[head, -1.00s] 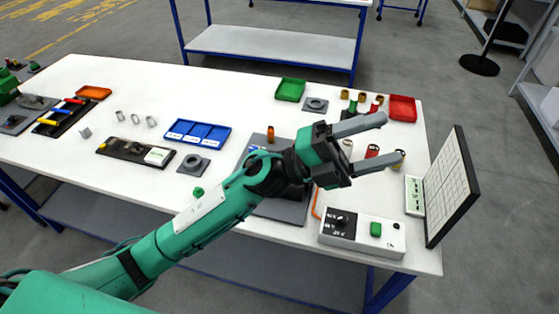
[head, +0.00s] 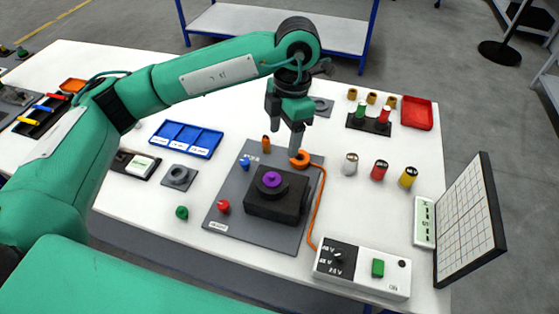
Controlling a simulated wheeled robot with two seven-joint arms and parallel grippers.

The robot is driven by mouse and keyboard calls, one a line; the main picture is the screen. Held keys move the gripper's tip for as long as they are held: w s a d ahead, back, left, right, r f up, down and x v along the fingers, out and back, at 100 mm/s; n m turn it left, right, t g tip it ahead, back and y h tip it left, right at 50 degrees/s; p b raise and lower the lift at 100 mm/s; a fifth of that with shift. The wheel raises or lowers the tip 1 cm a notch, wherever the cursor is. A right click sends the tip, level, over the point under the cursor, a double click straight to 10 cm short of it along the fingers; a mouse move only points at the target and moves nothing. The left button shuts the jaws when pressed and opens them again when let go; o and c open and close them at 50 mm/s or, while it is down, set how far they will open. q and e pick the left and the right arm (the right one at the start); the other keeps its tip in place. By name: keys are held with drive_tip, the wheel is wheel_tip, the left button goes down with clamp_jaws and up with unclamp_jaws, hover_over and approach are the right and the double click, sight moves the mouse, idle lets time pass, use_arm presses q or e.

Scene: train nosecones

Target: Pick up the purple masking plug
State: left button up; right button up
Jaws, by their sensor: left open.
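The purple masking plug (head: 271,179) sits in the top of a black block (head: 276,204) on a grey board (head: 225,219) near the middle of the table. My left gripper (head: 296,145) points down above the far right part of the board, beyond and to the right of the plug. It is open and apart from the plug. One finger is close to an orange ring-shaped piece (head: 300,159); I cannot tell whether they touch. My right gripper is not in view.
Red (head: 223,206), blue (head: 245,163) and orange (head: 266,144) small pieces stand on the board. An orange cable (head: 316,215) runs to a control box (head: 362,268). White, red and yellow canisters (head: 379,171) stand right of the board.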

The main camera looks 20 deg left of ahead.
use_arm(q)
drive_tip(key=p, duration=0.2)
hover_over(272, 175)
drive_tip(key=shift+y, duration=0.3)
drive_tip(key=f, duration=0.7)
drive_tip(key=shift+w+d+f, duration=0.1)
drive_tip(key=shift+w+d, duration=0.25)
drive_tip(key=shift+d, duration=0.05)
drive_tip(key=shift+s+a+f+p, duration=0.1)
drive_tip(key=shift+s+f+p, duration=0.05)
drive_tip(key=shift+f+p, duration=0.7)
drive_tip(key=f, duration=0.1)
drive_tip(key=f+p, duration=0.1)
drive_tip(key=f, duration=0.1)
drive_tip(key=shift+s+a+p, duration=0.1)
drive_tip(key=shift+a+p, duration=0.15)
drive_tip(key=shift+p, duration=0.1)
drive_tip(key=shift+f, duration=0.45)
drive_tip(key=c, duration=1.1)
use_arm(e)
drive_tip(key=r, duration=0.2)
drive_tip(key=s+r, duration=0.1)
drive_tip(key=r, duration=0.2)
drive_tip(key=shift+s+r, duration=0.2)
